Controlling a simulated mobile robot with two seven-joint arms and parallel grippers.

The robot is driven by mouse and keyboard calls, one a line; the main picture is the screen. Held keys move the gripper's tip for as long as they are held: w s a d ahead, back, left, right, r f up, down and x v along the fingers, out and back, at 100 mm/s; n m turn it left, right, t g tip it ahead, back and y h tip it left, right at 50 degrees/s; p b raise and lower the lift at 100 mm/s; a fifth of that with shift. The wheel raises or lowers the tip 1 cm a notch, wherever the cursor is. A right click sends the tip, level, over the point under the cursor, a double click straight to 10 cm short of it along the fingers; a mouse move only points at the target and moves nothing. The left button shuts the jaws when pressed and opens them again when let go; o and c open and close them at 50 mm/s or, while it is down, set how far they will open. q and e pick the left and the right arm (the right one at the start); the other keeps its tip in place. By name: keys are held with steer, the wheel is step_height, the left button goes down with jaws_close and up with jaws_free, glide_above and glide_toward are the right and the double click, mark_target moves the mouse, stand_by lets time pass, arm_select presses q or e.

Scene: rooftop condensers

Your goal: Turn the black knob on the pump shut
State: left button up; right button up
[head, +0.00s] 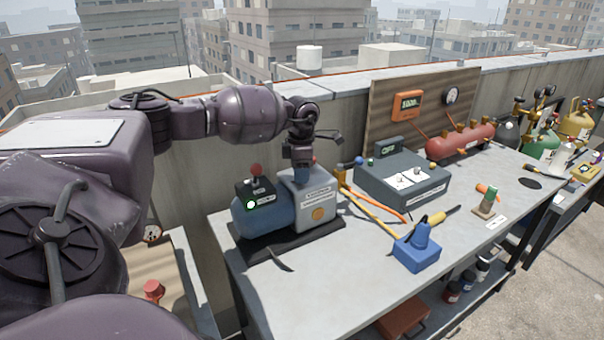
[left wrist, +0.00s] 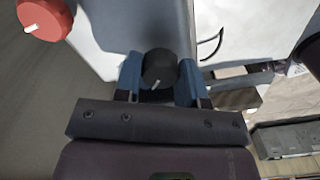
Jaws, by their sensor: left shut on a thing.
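The pump (head: 312,203) stands on the workbench, with a grey block body and a blue cylindrical motor on a dark base. My left gripper (head: 303,178) points down at the top of the grey block. In the left wrist view the black knob (left wrist: 159,68), with a white pointer mark, sits between the blue fingertips of my left gripper (left wrist: 158,78), which is shut on it. The knob is hidden by the gripper in the head view. A red knob (left wrist: 45,17) with a white mark lies at upper left in the left wrist view. My right gripper is not in view.
The bench (head: 335,285) has bare room in front of the pump. A dark grey instrument box (head: 402,187) and yellow and orange hoses lie right of the pump. A blue block with a funnel-like top (head: 418,252) stands nearer the front edge. A parapet runs behind.

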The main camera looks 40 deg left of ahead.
arm_select(q)
steer(key=m+b, duration=0.1)
steer(key=m, duration=0.2)
steer(key=shift+m, duration=0.4)
steer(key=m, duration=0.2)
steer(key=shift+m+b, duration=0.3)
steer(key=shift+b, duration=0.1)
steer(key=shift+m+b, duration=0.4)
steer(key=shift+m, duration=1.2)
steer(key=shift+r, duration=0.15)
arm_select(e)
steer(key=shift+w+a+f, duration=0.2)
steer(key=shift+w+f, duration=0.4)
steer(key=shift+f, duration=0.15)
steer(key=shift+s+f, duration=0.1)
arm_select(q)
steer(key=o, duration=0.8)
steer(key=shift+o, duration=0.7)
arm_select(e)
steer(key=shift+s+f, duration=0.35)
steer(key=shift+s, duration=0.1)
